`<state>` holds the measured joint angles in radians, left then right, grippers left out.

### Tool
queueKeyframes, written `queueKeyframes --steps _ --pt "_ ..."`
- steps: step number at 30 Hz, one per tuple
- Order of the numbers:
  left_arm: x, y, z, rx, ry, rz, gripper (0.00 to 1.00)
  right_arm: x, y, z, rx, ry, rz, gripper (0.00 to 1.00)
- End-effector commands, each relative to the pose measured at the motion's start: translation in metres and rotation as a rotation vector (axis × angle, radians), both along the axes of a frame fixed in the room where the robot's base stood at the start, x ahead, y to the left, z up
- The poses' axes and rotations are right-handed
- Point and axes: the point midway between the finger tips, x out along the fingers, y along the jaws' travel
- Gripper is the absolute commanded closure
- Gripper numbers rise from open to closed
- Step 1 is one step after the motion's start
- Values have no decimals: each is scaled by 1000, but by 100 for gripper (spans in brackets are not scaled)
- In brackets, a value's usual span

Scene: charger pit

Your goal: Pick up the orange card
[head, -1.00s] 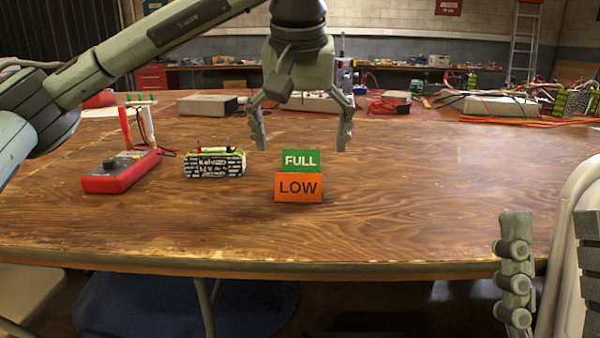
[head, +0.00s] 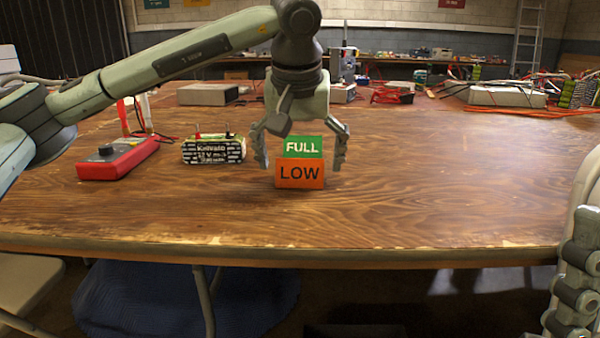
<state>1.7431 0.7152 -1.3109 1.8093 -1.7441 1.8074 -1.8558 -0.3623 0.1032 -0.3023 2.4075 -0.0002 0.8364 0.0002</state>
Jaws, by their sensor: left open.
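The orange card (head: 300,174), marked LOW, stands upright on the wooden table in the head view. A green card (head: 304,147), marked FULL, shows just behind and above it, its lower part hidden by the orange card. My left gripper (head: 299,167) is open and points down, one finger to the left of the cards and one to the right. I cannot tell whether its fingers touch either card. My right gripper (head: 575,290) is partly in view at the lower right, cut by the frame edge, away from the cards.
A battery pack (head: 213,150) lies left of the cards, close to my left finger. A red meter (head: 118,158) with cables is farther left. Grey boxes (head: 208,94) and cables (head: 530,111) lie at the back. The table right of the cards is clear.

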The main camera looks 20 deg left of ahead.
Motion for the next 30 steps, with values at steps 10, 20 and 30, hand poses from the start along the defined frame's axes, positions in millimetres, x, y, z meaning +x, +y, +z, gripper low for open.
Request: queueKeyframes --steps 10,20,30 --pt "0 0 0 0 0 1 40 0 0 0 0 1 0 49" --pt "0 0 1 0 0 1 40 0 0 1 0 1 1 49" --pt "1 0 40 -2 -5 2 40 23 10 1 -43 138 10 49"
